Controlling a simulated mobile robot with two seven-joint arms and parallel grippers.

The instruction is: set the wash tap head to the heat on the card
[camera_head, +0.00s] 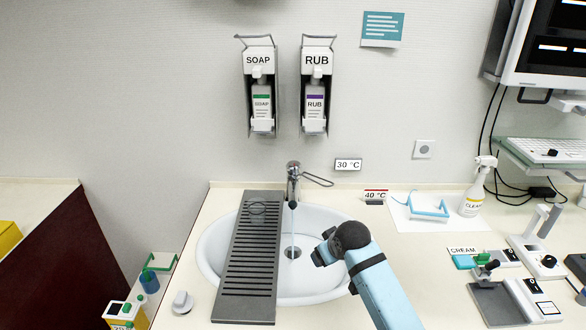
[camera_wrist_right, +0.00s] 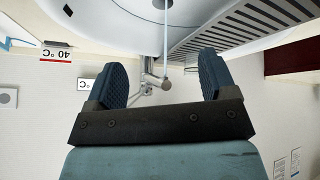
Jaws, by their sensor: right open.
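The chrome wash tap (camera_head: 293,180) stands at the back rim of the white basin (camera_head: 333,228), with its looped wire lever (camera_head: 318,180) pointing right. A thin stream of water falls from its spout. A 30 °C card (camera_head: 348,164) is on the wall behind, and a 40 °C card (camera_head: 375,195) with a red strip stands on the counter right of the tap. My right gripper (camera_head: 324,246) is over the basin, in front of the tap. In the right wrist view it (camera_wrist_right: 160,66) is open and empty, with the tap (camera_wrist_right: 150,82) showing beyond its fingers. My left gripper is out of view.
A grey slatted board (camera_head: 246,300) lies across the basin's left side. SOAP (camera_head: 262,100) and RUB (camera_head: 315,100) dispensers hang above the tap. Blue glasses (camera_head: 428,207) and a spray bottle (camera_head: 476,190) stand right of the basin.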

